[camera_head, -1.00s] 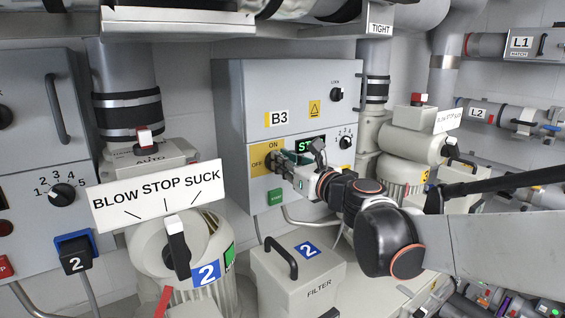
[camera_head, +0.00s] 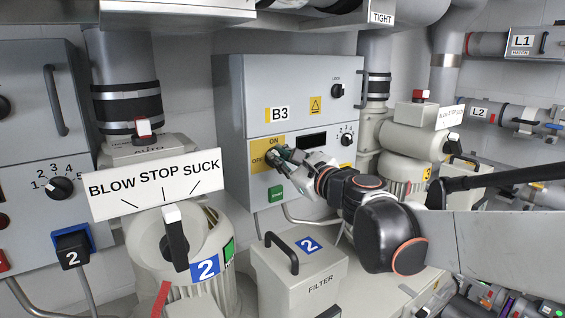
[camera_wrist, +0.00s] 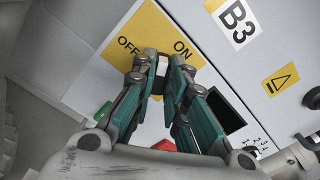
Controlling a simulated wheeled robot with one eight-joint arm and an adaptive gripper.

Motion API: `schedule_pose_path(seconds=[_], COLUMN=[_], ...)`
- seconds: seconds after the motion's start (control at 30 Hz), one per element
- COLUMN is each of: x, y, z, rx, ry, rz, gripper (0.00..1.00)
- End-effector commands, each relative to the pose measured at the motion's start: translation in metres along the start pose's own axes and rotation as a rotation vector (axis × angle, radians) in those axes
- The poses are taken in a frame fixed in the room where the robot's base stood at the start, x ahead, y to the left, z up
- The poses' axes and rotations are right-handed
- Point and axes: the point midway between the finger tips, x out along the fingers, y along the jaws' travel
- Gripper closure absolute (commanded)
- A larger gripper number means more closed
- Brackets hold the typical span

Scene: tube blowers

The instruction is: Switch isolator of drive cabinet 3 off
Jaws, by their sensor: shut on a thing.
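Drive cabinet B3 (camera_head: 232,120) is a grey box on the back wall. Its isolator sits on a yellow plate (camera_head: 257,165) marked ON at the top and OFF at the left; the plate also shows in the wrist view (camera_wrist: 137,25). My gripper (camera_head: 275,156) is at the plate, with its fingers closed around the isolator handle (camera_wrist: 161,70). The display (camera_head: 312,140) right of the plate is dark.
A green button (camera_head: 276,193) is below the plate, and a numbered selector knob (camera_head: 346,140) is to its right. The filter box (camera_head: 300,275) with a handle and blower 2's lever (camera_head: 175,240) stand in front. A BLOW STOP SUCK sign (camera_head: 156,185) is left.

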Motion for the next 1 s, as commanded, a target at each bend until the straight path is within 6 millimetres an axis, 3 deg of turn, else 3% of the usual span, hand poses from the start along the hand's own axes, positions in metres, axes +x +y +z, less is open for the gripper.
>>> schedule_pose_path(seconds=[1.0], x=[0.0000], y=[0.0095], z=[-0.0048], rx=[-0.890], ry=[0.000], rz=[0.000], gripper=[1.00])
